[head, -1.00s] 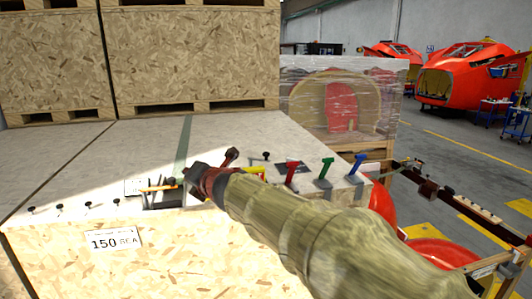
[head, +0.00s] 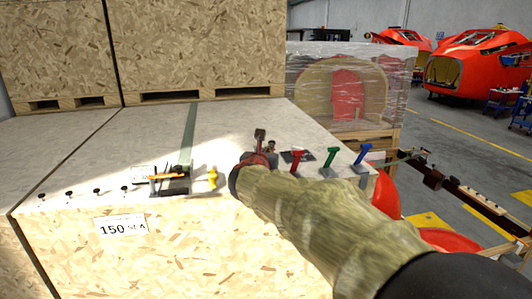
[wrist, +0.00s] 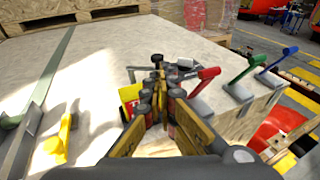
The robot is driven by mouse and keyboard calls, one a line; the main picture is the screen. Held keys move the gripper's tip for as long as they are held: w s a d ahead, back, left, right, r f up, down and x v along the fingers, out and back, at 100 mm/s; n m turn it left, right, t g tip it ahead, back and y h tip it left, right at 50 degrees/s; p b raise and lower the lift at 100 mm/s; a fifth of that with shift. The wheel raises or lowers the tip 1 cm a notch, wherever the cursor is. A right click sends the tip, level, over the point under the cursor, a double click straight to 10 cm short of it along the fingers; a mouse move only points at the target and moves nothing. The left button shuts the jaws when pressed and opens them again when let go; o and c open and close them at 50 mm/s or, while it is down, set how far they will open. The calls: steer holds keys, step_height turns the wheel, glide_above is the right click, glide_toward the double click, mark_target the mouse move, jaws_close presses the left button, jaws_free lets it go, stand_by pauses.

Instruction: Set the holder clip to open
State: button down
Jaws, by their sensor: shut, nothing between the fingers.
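No part is marked as the holder clip, and I cannot tell for sure which one it is. A small yellow clip-like piece (head: 212,178) stands on the pale bench top beside a black holder (head: 178,186) with an orange bar across it. The yellow piece also shows at the lower left of the wrist view (wrist: 62,140). My gripper (head: 260,140) is to the right of the yellow piece and apart from it. In the wrist view my gripper's fingers (wrist: 158,88) are together and empty. A yellow and red block (wrist: 130,98) is partly hidden behind them.
Red (head: 297,160), green (head: 330,160) and blue (head: 362,155) levers stand to the right of my gripper. Several black knobs (head: 97,192) line the bench's left front. Large wooden crates (head: 190,45) block the back. The bench top (head: 120,140) between is mostly clear.

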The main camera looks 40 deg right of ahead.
steer(key=p+x, duration=0.1)
steer(key=x, duration=0.7)
steer(key=shift+a, duration=0.1)
